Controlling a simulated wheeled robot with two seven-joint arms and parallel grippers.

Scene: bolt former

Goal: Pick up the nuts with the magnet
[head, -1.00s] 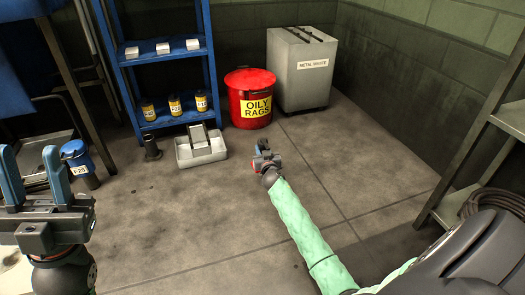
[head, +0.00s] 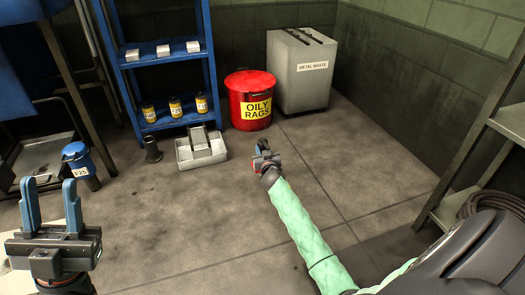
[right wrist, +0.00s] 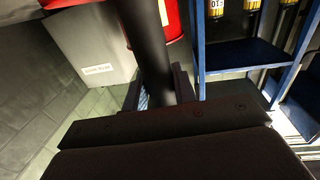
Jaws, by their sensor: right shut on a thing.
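My right gripper (head: 262,150) is out over the floor in the middle of the head view. In the right wrist view its fingers (right wrist: 157,92) are shut on a thick dark rod (right wrist: 150,45), which runs up out of the top of the picture. I cannot tell for sure that this rod is the magnet; its far end is out of view. My left gripper (head: 51,203) is at the left of the head view, with its two blue fingers apart and nothing between them. I make out no nuts in either view.
A pale open bin (head: 212,157) with a grey piece in it stands on the floor before the blue shelf (head: 165,60). A red oily rags can (head: 250,88) and a metal waste bin (head: 303,80) stand behind. A blue-lidded container (head: 80,163) is at left.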

